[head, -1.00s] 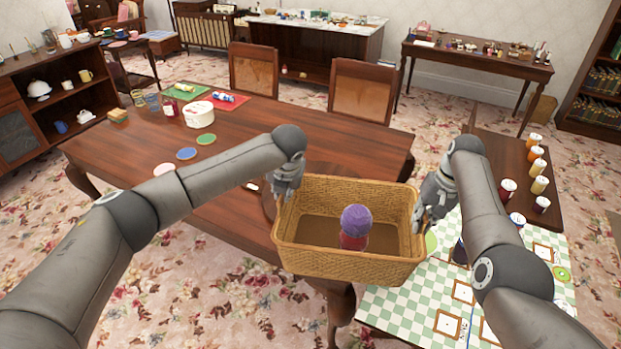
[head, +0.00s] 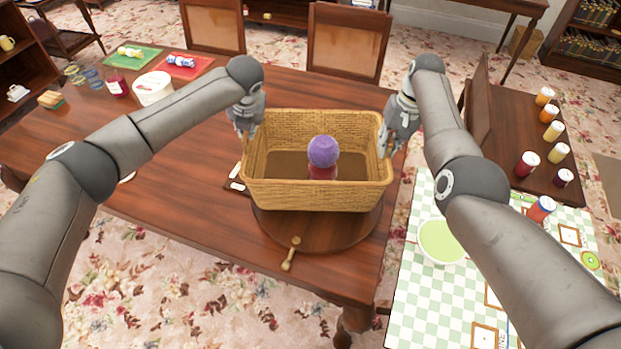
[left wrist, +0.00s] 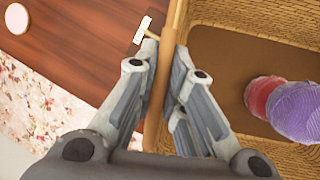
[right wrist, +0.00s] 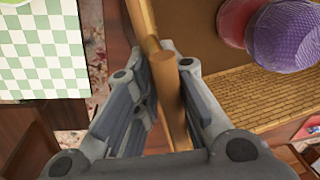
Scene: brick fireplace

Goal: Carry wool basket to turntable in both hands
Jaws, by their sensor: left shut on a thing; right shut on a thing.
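The wicker wool basket (head: 350,196) is upright over the round wooden turntable (head: 338,235) on the dining table; I cannot tell whether it touches. A purple ball of wool (head: 323,151) and a red one (head: 322,172) lie inside it. My left gripper (head: 246,132) is shut on the basket's left end; the left wrist view shows its fingers (left wrist: 158,85) around the rim. My right gripper (head: 389,146) is shut on the right end; the right wrist view shows its fingers (right wrist: 172,90) on a wooden handle. The turntable's far part is hidden behind the basket.
A wooden peg-like handle (head: 291,254) sticks out in front of the turntable. A white tub (head: 154,88) and glasses stand at the table's far left. A green checked cloth (head: 415,290) with a green bowl (head: 442,241) lies to the right, beside a side table with several jars.

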